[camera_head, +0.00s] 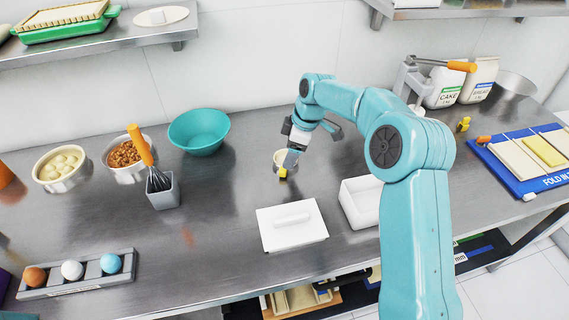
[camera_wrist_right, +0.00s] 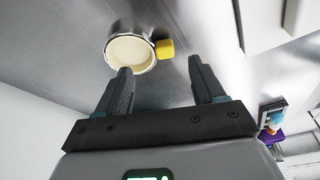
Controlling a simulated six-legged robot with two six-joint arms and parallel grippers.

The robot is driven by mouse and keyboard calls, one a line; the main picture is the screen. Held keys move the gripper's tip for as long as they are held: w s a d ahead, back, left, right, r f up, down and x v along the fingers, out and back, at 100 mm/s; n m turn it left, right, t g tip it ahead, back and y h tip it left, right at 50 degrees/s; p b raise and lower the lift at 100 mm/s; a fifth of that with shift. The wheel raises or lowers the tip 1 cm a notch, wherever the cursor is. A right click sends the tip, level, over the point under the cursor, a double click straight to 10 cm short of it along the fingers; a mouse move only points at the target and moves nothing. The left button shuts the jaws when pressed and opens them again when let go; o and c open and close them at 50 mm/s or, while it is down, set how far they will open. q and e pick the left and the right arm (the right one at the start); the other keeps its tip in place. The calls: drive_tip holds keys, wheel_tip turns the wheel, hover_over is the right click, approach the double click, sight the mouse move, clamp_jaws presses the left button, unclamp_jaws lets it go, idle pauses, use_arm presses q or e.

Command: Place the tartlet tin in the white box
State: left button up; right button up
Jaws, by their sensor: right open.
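The tartlet tin (camera_head: 279,157) is a small round cream cup with a yellow tab, standing on the steel counter and partly hidden by my gripper. In the right wrist view the tin (camera_wrist_right: 131,50) lies just beyond one fingertip, with its yellow tab (camera_wrist_right: 165,48) towards the gap. My right gripper (camera_head: 313,146) is open and empty, with its fingers beside the tin; it also shows in the right wrist view (camera_wrist_right: 160,78). The white box (camera_head: 356,203) is open-topped, nearer the front edge, and partly hidden behind my right arm. My left gripper is not in view.
A white lid with a handle (camera_head: 291,226) lies left of the box. A teal bowl (camera_head: 199,132), a grey whisk holder (camera_head: 164,192) and a ball rack (camera_head: 82,280) stand further left. A blue board (camera_head: 528,166) lies right. Counter between tin and lid is clear.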

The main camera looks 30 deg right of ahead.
drive_tip(key=shift+a+f, duration=0.3)
drive_tip(key=shift+f, duration=0.25)
drive_tip(key=p+x, duration=0.1)
drive_tip(key=x, duration=0.3)
drive_tip(key=shift+w+f, duration=0.1)
drive_tip(key=shift+f, duration=0.3)
drive_tip(key=shift+c, duration=0.6)
drive_tip(key=c, duration=1)
